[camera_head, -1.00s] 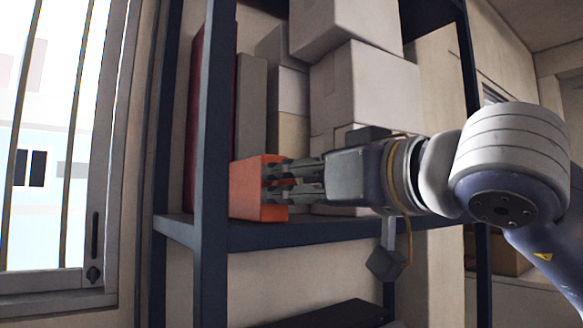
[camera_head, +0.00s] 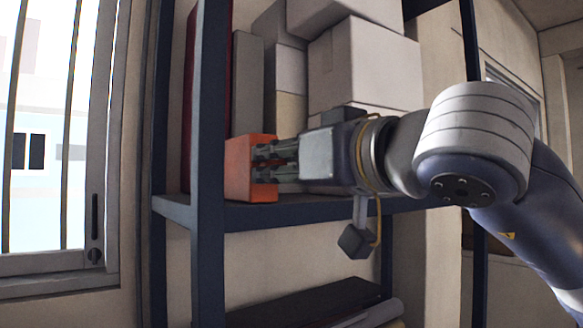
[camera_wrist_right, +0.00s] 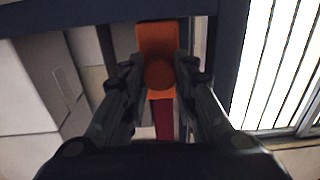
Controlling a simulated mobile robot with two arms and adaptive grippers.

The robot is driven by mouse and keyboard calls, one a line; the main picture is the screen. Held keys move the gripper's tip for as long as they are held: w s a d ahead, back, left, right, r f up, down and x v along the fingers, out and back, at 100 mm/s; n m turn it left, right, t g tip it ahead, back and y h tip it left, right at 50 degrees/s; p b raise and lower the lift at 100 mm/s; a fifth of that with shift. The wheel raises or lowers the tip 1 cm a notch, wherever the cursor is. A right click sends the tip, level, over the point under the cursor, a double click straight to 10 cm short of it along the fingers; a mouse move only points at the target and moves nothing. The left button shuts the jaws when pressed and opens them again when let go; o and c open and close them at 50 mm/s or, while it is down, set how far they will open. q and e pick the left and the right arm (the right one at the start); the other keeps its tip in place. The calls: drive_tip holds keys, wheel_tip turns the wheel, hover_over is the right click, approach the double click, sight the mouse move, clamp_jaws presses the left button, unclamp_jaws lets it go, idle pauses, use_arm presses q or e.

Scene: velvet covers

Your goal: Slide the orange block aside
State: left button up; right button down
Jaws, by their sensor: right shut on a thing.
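The orange block (camera_head: 240,172) stands upright on the blue shelf board (camera_head: 300,213), close beside the shelf's left front post. My right gripper (camera_head: 268,163) comes in from the right, and its fingers reach the block's right side. In the right wrist view the block (camera_wrist_right: 157,40) shows between the two fingers (camera_wrist_right: 160,80), which are shut on it. The fingers cover part of the block's right side in the head view. My left gripper is in no view.
The blue shelf post (camera_head: 208,150) rises right at the block's left. White boxes (camera_head: 365,65) are stacked behind my right gripper. A dark red panel (camera_head: 222,70) and a grey upright slab (camera_head: 247,85) stand behind the block. A barred window (camera_head: 50,140) is at the left.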

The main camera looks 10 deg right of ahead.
drive_tip(key=shift+s+a, duration=0.25)
drive_tip(key=shift+a, duration=0.35)
drive_tip(key=shift+s+a, duration=0.25)
drive_tip(key=shift+a, duration=0.3)
drive_tip(key=shift+s+a, duration=0.15)
drive_tip(key=shift+a, duration=0.2)
drive_tip(key=c, duration=1.3)
unclamp_jaws()
drive_tip(key=shift+d, duration=0.1)
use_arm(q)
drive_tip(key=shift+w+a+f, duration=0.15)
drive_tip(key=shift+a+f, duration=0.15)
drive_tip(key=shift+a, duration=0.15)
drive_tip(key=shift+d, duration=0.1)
use_arm(e)
drive_tip(key=v, duration=1.2)
drive_tip(key=shift+f, duration=0.1)
